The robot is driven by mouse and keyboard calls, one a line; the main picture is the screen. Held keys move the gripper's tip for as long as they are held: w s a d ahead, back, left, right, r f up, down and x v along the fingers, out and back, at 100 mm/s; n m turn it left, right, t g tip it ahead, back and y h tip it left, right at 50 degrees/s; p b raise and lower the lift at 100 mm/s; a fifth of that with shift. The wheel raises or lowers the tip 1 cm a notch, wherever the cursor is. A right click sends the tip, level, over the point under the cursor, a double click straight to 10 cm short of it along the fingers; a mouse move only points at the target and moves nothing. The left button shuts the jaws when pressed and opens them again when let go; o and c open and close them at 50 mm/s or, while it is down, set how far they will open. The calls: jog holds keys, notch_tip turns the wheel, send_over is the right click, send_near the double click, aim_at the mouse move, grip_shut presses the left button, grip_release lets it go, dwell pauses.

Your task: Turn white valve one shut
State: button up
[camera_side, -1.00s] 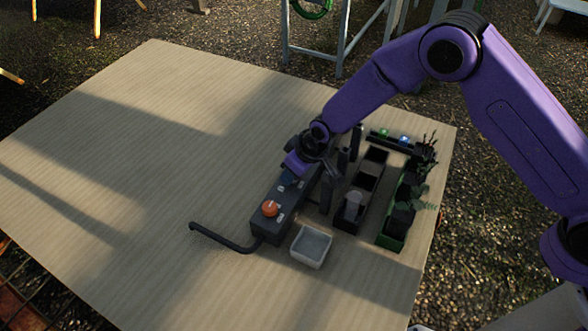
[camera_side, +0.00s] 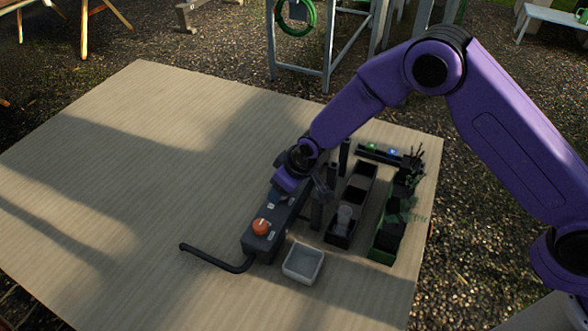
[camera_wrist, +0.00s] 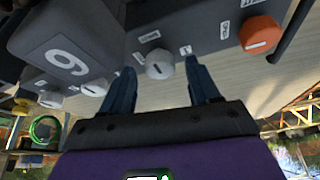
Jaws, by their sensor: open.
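In the wrist view a white valve knob (camera_wrist: 158,66) with a dark line on its face sits on the side of a dark grey box (camera_wrist: 195,22), with small label plates beside it, one marked like a 1. My gripper (camera_wrist: 160,72) is open, its two dark fingers apart on either side of this knob. I cannot tell whether they touch it. In the side view my gripper (camera_side: 274,197) is over the middle of the dark box (camera_side: 262,245), and hides the white knob there.
An orange knob (camera_wrist: 260,34) is on the same box, also seen in the side view (camera_side: 261,227). A black pipe (camera_side: 215,259), white tray (camera_side: 303,263) and dark planters (camera_side: 340,232) stand close by. The table's left is clear.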

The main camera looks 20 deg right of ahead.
jog(key=v, duration=1.6)
jog(key=shift+s+r, duration=0.15)
jog(key=shift+r, duration=0.25)
